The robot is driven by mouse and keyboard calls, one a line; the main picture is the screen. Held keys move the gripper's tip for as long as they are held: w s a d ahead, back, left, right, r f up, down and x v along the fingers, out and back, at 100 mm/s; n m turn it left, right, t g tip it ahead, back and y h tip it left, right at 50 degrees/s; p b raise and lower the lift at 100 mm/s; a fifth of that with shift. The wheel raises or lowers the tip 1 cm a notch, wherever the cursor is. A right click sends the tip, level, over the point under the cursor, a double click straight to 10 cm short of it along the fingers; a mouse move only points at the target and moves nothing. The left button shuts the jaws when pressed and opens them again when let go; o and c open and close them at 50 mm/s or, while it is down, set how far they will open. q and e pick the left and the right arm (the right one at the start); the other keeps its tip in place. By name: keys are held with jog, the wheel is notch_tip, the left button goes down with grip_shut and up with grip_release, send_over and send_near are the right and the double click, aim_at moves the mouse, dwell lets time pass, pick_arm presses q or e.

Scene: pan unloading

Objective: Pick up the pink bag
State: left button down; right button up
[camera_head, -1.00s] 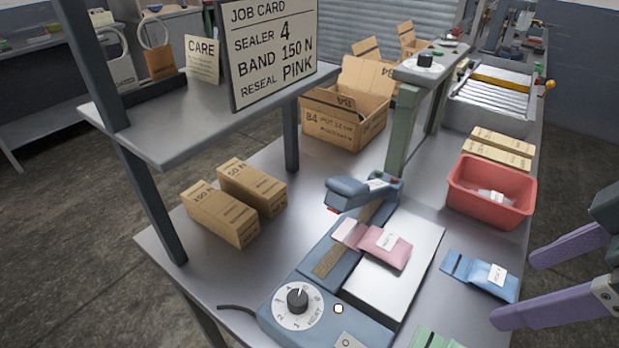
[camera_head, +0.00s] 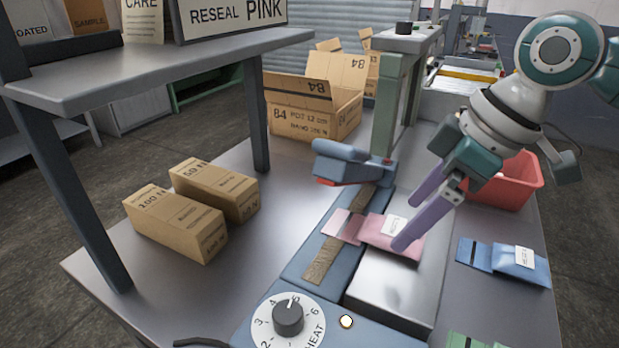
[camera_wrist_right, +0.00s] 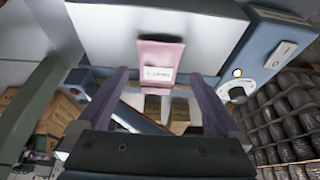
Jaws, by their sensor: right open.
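The pink bag (camera_head: 378,232) lies flat on the sealer's light metal plate (camera_head: 375,292), its left end reaching over the sealing strip. It carries a white label. My right gripper (camera_head: 402,222) is open, its purple fingers pointing down at the bag's right part; in the head view one finger overlaps the bag's near right edge. In the right wrist view the bag (camera_wrist_right: 160,55) shows ahead, between the lines of the two open fingers (camera_wrist_right: 160,80). I cannot tell whether a finger touches it. My left gripper is not in view.
The sealer (camera_head: 290,325) has a heat dial and a raised blue arm (camera_head: 350,165) just behind the bag. A blue bag (camera_head: 515,262) lies to the right, a green one (camera_head: 470,341) in front. A red bin (camera_head: 515,185) stands behind my right arm. Two cartons (camera_head: 180,220) stand left.

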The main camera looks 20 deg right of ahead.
aim_at(401, 228)
jog(key=x, duration=0.3)
jog(key=shift+f, duration=0.2)
jog(key=shift+c, duration=0.2)
jog(key=c, duration=1.5)
